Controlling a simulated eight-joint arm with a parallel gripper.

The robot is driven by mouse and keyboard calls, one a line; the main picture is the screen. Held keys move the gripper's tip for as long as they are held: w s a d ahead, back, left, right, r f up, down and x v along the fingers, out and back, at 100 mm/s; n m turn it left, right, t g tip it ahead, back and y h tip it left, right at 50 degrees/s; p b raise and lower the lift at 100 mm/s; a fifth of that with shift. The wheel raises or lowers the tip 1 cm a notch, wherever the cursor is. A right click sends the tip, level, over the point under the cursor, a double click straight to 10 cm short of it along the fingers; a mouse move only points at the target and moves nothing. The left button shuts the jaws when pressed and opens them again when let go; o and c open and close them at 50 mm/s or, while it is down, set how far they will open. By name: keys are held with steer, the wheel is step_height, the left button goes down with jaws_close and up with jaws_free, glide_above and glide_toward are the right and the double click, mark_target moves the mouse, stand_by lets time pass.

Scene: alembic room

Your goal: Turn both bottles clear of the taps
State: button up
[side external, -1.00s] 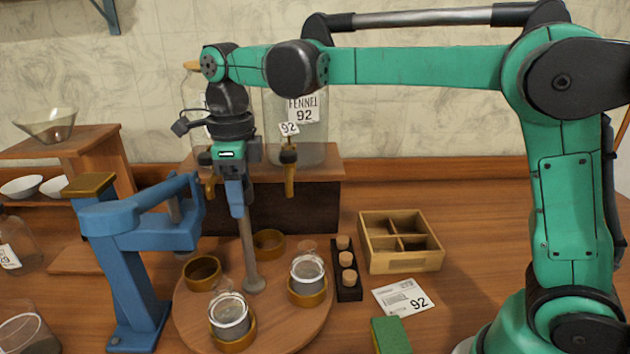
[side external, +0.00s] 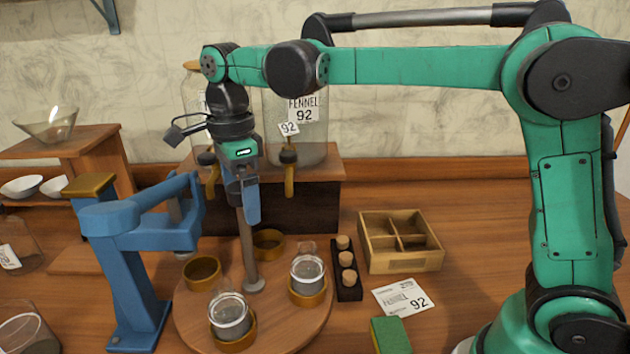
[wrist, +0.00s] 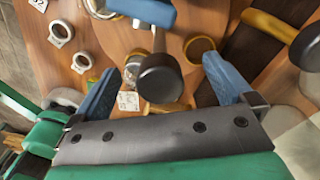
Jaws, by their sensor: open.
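The round wooden turntable (side external: 270,330) has a central upright post (side external: 246,255). Two small glass bottles with grey bands stand on it in brass rings, one bottle (side external: 229,316) at the front and the other bottle (side external: 307,274) at the right. Two rings are empty, one ring (side external: 202,272) at left and one ring (side external: 268,242) at back. The left tap (side external: 212,178) and right tap (side external: 290,175) hang from large jars behind, apart from the bottles. My gripper (side external: 243,205) is open at the post's top; in the wrist view a dark knob (wrist: 160,77) lies between my fingers.
A blue press-like stand (side external: 135,250) is close at left. A dark rack with corks (side external: 348,290), a divided wooden box (side external: 400,255), a label card (side external: 404,297) and a green sponge (side external: 390,336) lie at right.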

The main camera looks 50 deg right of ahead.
steer(key=shift+n, duration=0.3)
steer(key=n, duration=0.5)
steer(key=shift+n, duration=0.3)
jaws_close()
steer(key=m, duration=0.6)
steer(key=shift+m, duration=0.4)
jaws_free()
